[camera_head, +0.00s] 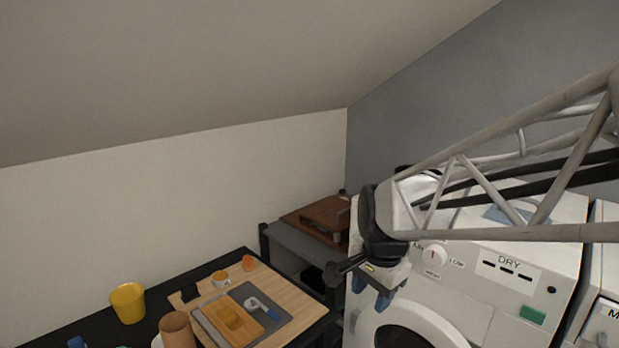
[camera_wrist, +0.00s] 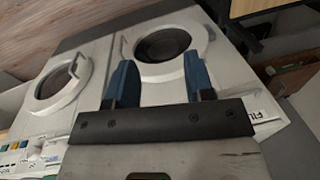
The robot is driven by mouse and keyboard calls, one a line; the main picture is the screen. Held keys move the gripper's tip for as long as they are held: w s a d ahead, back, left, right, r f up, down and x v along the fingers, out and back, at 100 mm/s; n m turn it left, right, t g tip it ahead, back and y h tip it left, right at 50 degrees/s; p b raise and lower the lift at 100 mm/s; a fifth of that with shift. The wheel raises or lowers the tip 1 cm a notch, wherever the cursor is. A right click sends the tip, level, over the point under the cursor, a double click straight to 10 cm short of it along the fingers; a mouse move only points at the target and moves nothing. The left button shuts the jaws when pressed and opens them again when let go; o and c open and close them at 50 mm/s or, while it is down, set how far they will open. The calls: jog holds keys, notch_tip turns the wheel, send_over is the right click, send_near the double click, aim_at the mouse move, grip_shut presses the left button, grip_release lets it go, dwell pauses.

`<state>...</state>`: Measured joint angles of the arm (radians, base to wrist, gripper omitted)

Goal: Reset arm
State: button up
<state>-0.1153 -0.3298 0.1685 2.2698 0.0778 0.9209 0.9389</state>
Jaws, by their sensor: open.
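My gripper (camera_head: 378,291) hangs in front of the white dryer (camera_head: 470,290), at the end of my lattice arm that reaches in from the right. Its two blue fingers are apart with nothing between them. In the wrist view my gripper (camera_wrist: 158,80) is also open and empty. The round door (camera_wrist: 165,50) of a white machine shows behind the fingers there, and a second round door (camera_wrist: 62,82) shows to the left. I cannot tell from these views how far the fingertips are from the dryer front.
At lower left a black table (camera_head: 215,262) bears a wooden board (camera_head: 295,297), an orange tray (camera_head: 235,322), a yellow cup (camera_head: 128,303) and a brown cylinder (camera_head: 177,331). A dark shelf (camera_head: 290,245) with a brown wooden box (camera_head: 325,213) stands between table and dryer. The sloped ceiling (camera_head: 220,70) hangs above.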

jog(key=s+d+n, duration=0.3)
jog(key=s+n, duration=0.2)
jog(key=s, duration=0.3)
jog(key=s+d+n+t+h, duration=0.1)
jog(key=s+d+n, duration=0.2)
jog(key=s, duration=0.5)
jog(key=shift+s+d+r+n, duration=0.3)
jog(key=shift+d+r+n, duration=0.1)
jog(key=shift+n, duration=0.5)
dwell(0.9)
